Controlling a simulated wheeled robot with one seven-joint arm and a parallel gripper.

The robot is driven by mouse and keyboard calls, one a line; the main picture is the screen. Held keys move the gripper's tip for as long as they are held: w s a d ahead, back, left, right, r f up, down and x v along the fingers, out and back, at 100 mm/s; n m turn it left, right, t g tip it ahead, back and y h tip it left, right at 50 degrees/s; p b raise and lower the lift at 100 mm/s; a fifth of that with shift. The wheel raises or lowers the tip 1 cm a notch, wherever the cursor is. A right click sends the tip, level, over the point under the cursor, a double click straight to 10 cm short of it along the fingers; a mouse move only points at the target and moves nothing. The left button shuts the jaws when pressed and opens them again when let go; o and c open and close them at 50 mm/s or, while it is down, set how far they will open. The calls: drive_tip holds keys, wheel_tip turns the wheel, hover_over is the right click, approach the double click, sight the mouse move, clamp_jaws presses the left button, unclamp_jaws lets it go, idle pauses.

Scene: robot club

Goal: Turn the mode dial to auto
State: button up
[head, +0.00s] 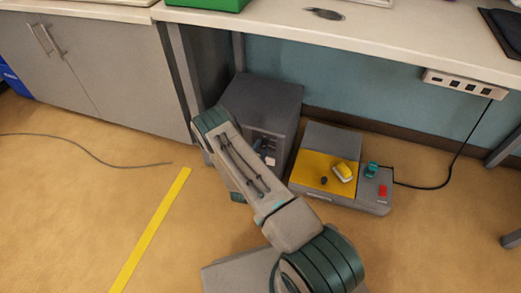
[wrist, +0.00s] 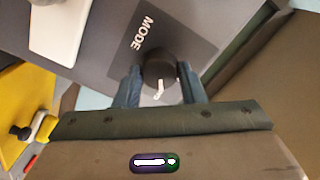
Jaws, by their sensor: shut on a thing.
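The mode dial (wrist: 159,69) is a round black knob with a white pointer, on a dark panel with the word MODE beside it in the wrist view. The pointer aims down toward my gripper. No "auto" mark can be read. My gripper (wrist: 160,88) has one finger on each side of the dial and is shut on it. In the head view, the dark grey box (head: 262,97) stands on the floor under the bench. My arm covers part of its front, and the dial cannot be made out there.
A grey and yellow unit (head: 312,172) with a red switch (head: 383,190) stands on the floor right of the box. A black cable runs from it to a power strip (head: 465,84). The bench top (head: 290,30) overhangs the box. Open floor lies left, with a yellow stripe (head: 150,228).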

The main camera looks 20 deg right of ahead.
drive_tip(key=shift+m, duration=0.5)
drive_tip(key=o, duration=1)
drive_tip(key=shift+a, duration=0.1)
drive_tip(key=p+v, duration=0.3)
drive_tip(key=v, duration=1)
drive_tip(key=shift+s+a+p, duration=0.25)
drive_tip(key=shift+s+p, duration=0.1)
